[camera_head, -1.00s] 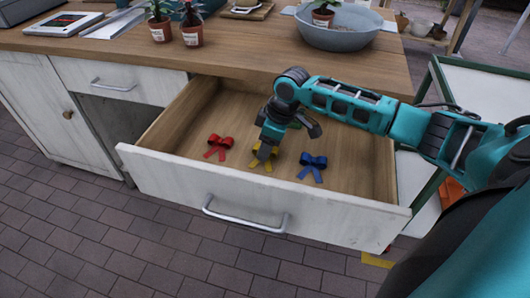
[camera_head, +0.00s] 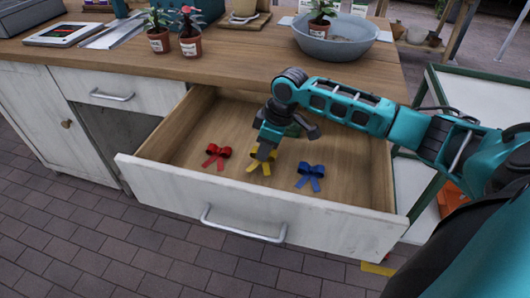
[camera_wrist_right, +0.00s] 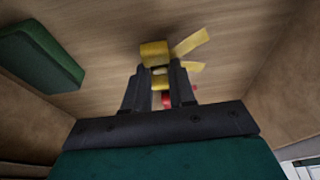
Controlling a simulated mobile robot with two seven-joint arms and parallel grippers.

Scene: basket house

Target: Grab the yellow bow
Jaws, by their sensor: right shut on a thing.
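The yellow bow (camera_head: 258,165) is in the open drawer (camera_head: 225,195), between a red bow (camera_head: 217,156) and a blue bow (camera_head: 310,176). My right gripper (camera_head: 264,152) points down into the drawer and is shut on the yellow bow. In the right wrist view the yellow bow (camera_wrist_right: 155,52) shows between and beyond the two dark fingers (camera_wrist_right: 160,85), its tails spreading to the right. The fingers hide part of it. I cannot tell if it is lifted off the drawer floor. My left gripper is not in view.
A green item (camera_wrist_right: 38,58) lies in the drawer near the right gripper. The drawer walls stand around the gripper. Potted plants (camera_head: 158,38) and a grey bowl (camera_head: 336,40) stand on the wooden counter (camera_head: 235,62) above.

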